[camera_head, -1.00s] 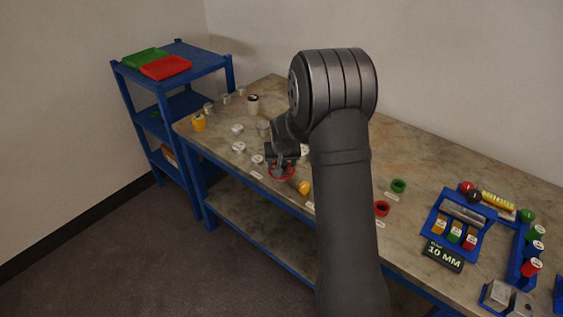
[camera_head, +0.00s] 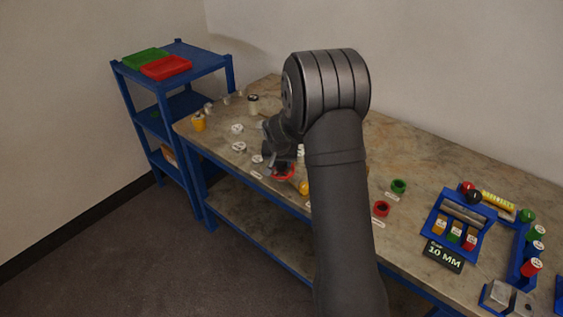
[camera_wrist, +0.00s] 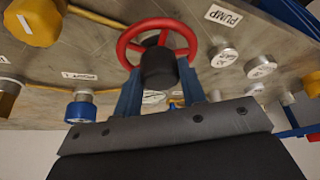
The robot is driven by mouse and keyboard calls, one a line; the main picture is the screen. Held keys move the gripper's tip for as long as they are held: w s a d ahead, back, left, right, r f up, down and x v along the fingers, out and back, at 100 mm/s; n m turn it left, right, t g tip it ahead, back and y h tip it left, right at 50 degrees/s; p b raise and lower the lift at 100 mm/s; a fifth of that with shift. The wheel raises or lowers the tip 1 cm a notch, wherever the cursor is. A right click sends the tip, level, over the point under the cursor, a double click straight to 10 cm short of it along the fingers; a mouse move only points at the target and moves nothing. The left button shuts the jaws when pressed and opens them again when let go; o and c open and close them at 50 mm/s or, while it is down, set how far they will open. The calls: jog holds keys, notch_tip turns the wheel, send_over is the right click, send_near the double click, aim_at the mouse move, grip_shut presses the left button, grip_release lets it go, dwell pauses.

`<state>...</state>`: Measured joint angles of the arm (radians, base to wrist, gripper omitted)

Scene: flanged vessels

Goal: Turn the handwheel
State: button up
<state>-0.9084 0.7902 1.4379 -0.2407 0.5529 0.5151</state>
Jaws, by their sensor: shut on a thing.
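The red handwheel (camera_head: 284,175) is near the front edge of the bench, partly hidden by my gripper (camera_head: 280,163). In the wrist view the red rim of the handwheel (camera_wrist: 129,42) shows as a ring with a dark round hub. My gripper (camera_wrist: 160,70) has its two blue fingers on either side of that dark hub, and it is shut on the handwheel. The exact contact between fingers and wheel is partly hidden.
A yellow knob (camera_head: 304,187) sits just right of the wheel. Several white-topped fittings, such as one at the left (camera_head: 239,147), stand nearby. Green (camera_head: 398,186) and red (camera_head: 381,208) rings and a blue rack (camera_head: 458,222) are to the right.

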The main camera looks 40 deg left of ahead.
jog(key=m, duration=0.2)
jog(key=m+t+h, duration=0.1)
jog(key=m, duration=0.1)
jog(key=shift+s+a+h, duration=0.1)
jog(key=shift+a+h, duration=0.05)
jog(key=shift+h, duration=0.15)
jog(key=m+h, duration=0.1)
jog(key=m, duration=0.3)
jog(key=shift+a, duration=0.1)
jog(key=m+h, duration=0.1)
jog(key=m, duration=0.2)
jog(key=shift+m+h, duration=0.4)
jog(key=shift+a+m+g+h, duration=0.15)
jog(key=shift+m+g+h, duration=0.45)
jog(key=shift+m, duration=1.2)
jog(key=o, duration=1)
jog(key=shift+r, duration=0.1)
